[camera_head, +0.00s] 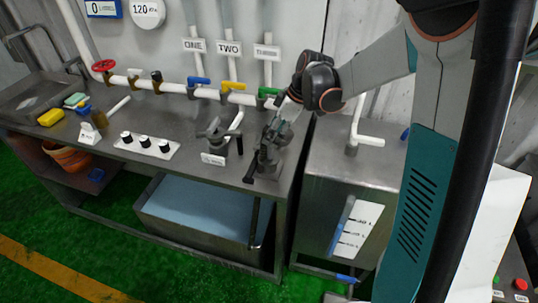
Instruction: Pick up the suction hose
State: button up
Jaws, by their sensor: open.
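My gripper (272,146) reaches down over the right end of the steel counter, at a dark grey fitting (266,165) that stands on the counter. The gripper is open, and its fingers overlap the fitting in the picture, so I cannot tell whether they touch it. A thin black curved tube (266,225) hangs below at the counter's front edge and looks like the suction hose. Its upper end is near the fitting; how the two join is not clear.
A similar clamp-like fitting (214,140) stands to the left on the steel counter (190,172), near a white block with black knobs (146,146). White pipes with coloured valves (233,86) run along the back. A metal cabinet (325,205) stands to the right. Green floor in front is clear.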

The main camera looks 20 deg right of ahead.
aim_at(269, 145)
jog(key=shift+b+x, duration=0.9)
jog(key=shift+x, duration=2.25)
jog(key=shift+s, duration=0.2)
grip_shut()
